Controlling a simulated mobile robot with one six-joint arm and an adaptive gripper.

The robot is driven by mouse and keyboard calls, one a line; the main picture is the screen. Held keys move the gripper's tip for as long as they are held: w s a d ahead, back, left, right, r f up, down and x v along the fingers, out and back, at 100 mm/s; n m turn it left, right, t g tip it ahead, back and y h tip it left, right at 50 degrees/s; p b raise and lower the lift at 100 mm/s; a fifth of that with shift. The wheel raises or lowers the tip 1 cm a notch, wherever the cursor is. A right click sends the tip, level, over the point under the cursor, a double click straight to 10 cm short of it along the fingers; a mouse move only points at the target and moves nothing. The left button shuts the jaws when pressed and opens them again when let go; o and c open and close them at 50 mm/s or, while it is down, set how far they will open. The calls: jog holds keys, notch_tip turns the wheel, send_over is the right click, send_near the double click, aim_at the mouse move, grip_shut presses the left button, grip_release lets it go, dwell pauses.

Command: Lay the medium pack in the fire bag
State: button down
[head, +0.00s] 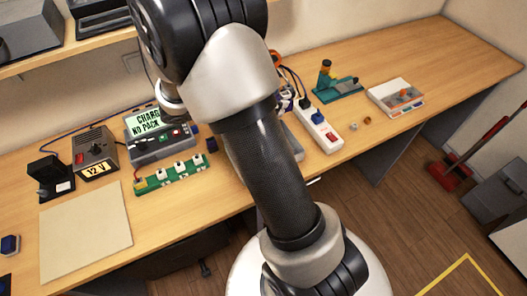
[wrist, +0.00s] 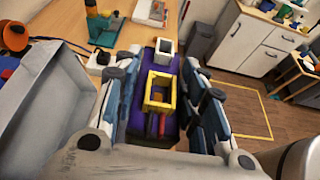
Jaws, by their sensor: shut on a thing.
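A purple pack (wrist: 142,129) with a yellow connector (wrist: 158,92), a white connector and red and black leads sits between the fingers of my gripper (wrist: 156,75) in the wrist view. My gripper is shut on it. I cannot tell its size class from here. A grey, open-topped, box-like thing with raised walls, probably the fire bag (wrist: 47,95), stands just left of my gripper in the wrist view. The pack is beside it, not inside it. In the head view my arm hides my gripper, the pack and most of the grey thing.
On the bench are a charger (head: 160,140), a 12 V supply (head: 95,150), a green strip (head: 175,176), a white power strip (head: 318,128), a teal tool (head: 338,88) and a small parts box (head: 397,97). A pale mat (head: 85,232) lies at left. The right bench end is clear.

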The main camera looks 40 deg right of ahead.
notch_tip(320, 180, down, 20)
jog(key=b, duration=0.5)
jog(key=shift+r, duration=0.25)
jog(key=shift+w, duration=0.1)
jog(key=shift+f+b, duration=0.5)
jog(key=shift+f, duration=0.15)
jog(key=c, duration=1)
grip_release()
